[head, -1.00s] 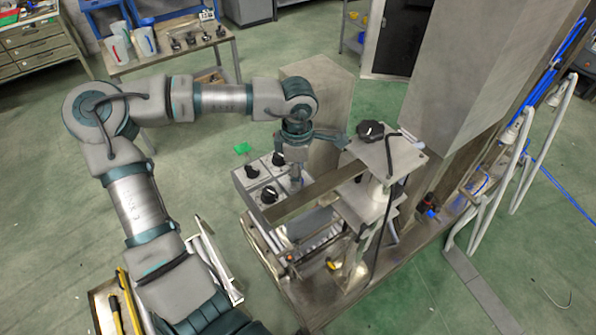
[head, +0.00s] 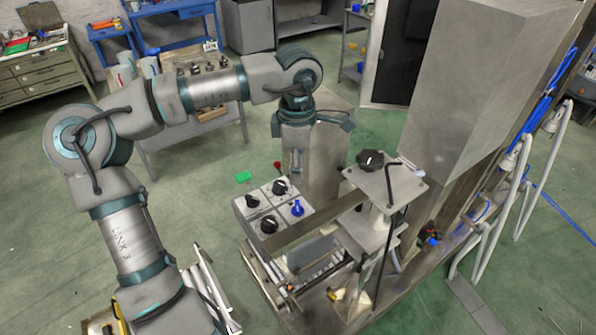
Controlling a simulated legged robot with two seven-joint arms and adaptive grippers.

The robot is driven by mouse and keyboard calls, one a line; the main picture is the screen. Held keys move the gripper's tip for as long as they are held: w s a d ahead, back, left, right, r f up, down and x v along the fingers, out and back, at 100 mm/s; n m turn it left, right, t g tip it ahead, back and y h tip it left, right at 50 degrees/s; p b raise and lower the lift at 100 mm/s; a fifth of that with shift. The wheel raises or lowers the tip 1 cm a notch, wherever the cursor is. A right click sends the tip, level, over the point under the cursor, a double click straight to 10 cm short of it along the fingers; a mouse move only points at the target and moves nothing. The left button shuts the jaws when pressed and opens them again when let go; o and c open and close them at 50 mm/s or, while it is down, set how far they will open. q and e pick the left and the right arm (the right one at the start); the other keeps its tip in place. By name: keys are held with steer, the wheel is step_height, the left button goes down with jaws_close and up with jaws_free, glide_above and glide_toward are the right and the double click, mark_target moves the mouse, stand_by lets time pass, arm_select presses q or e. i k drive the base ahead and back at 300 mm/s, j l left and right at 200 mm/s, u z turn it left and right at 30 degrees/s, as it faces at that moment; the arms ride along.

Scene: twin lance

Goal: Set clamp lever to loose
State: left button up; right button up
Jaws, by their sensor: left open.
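A grey control panel (head: 250,214) carries several knobs, among them a blue knob (head: 297,208) at its right side and black knobs (head: 268,226). No label is readable, so I cannot tell which of these is the clamp lever. My left gripper (head: 297,162) hangs pointing down above the panel's far right side, open and empty. It appears apart from the blue knob. My right gripper is out of view.
A metal bar (head: 315,218) runs beside the panel to a stand with a black round knob (head: 370,160) and a bent black rod (head: 396,225). A tall grey column (head: 480,80) rises at the right. Green floor lies open at the left.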

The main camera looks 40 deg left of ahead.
mark_target(361, 265)
steer(key=k, duration=1)
